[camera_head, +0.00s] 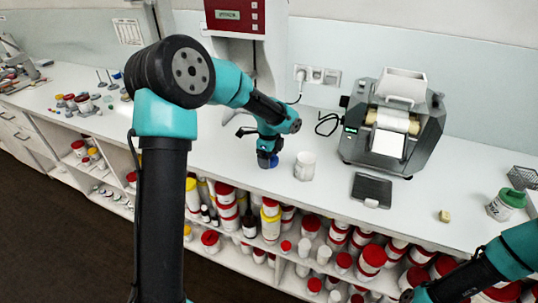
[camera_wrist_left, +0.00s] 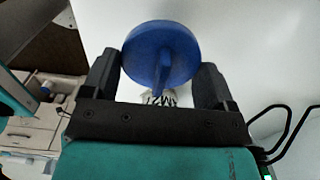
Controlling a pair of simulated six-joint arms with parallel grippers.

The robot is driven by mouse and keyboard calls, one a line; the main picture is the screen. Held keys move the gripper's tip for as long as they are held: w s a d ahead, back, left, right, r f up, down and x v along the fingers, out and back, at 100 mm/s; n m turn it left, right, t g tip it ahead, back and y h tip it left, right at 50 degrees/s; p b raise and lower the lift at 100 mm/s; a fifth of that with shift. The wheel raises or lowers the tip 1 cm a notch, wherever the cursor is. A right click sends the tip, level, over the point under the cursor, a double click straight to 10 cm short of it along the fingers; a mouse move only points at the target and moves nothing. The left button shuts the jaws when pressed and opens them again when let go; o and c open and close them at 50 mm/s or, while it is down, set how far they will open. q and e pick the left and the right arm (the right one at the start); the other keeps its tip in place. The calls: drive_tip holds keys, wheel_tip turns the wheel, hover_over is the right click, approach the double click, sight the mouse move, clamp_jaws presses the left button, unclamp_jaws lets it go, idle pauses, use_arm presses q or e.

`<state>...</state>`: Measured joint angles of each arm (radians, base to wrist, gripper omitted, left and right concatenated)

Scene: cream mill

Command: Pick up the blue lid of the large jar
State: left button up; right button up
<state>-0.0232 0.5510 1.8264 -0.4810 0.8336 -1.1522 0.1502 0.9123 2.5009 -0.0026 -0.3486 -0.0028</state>
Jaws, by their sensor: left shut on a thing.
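The blue lid (camera_wrist_left: 172,42) is a round disc with a raised ridge. It sits between the two fingers of my left gripper (camera_wrist_left: 160,85) in the left wrist view, and the gripper is shut on it. In the head view the blue lid (camera_head: 266,160) shows under my left gripper (camera_head: 268,152), over the white counter. A white open-topped jar (camera_head: 305,166) stands upright on the counter just right of the gripper, apart from it. My right arm shows at the lower right corner of the head view, but its gripper jaws cannot be made out.
A grey roller machine (camera_head: 393,125) stands on the counter at the right, with a dark flat scale (camera_head: 371,190) before it. A green-lidded jar (camera_head: 506,204) and a small yellow block (camera_head: 444,216) are farther right. Shelves below hold several red-lidded jars. The counter's front edge is near the lid.

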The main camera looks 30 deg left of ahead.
use_arm(q)
drive_tip(key=s+d+r, duration=0.1)
drive_tip(key=s+d, duration=0.5)
drive_tip(key=s, duration=0.6)
drive_tip(key=shift+r, duration=0.15)
